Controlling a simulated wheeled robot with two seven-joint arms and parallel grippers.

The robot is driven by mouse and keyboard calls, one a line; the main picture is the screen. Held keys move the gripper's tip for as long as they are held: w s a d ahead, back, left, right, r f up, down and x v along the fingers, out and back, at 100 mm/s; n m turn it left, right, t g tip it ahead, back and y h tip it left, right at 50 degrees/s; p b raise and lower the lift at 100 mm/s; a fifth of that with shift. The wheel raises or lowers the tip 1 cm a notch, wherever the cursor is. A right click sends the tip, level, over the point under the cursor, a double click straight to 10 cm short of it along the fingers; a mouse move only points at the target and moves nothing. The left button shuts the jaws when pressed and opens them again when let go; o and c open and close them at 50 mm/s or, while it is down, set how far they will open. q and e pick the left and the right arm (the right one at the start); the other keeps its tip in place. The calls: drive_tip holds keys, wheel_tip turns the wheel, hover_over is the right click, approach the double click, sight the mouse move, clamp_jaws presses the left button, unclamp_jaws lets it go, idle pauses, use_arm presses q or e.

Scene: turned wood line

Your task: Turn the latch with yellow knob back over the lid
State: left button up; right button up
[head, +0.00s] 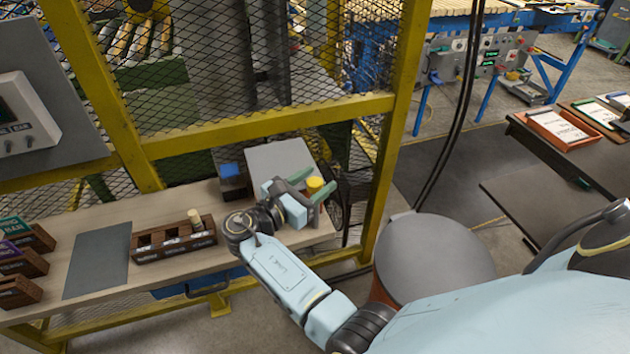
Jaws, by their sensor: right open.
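The yellow knob (315,183) of the latch shows at the right end of the workbench, by the near right corner of a grey lid (278,158). My right gripper (311,185) reaches over the bench. Its green-tipped fingers are open, one on each side of the knob in the picture; I cannot tell whether either touches it. The rest of the latch is hidden behind the gripper, as is the near part of the lid's box. My left gripper is not in view.
A wooden tray (150,254) with compartments and a light peg (195,220) stands left of my right wrist. A grey mat (98,262) and several dark bins (22,257) lie farther left. A yellow mesh frame (265,122) rises behind. A round grey drum top (433,262) is at right.

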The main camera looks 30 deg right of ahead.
sight(309, 186)
drive_tip(key=b+v, duration=0.1)
drive_tip(key=v, duration=0.6)
drive_tip(key=shift+a, duration=0.15)
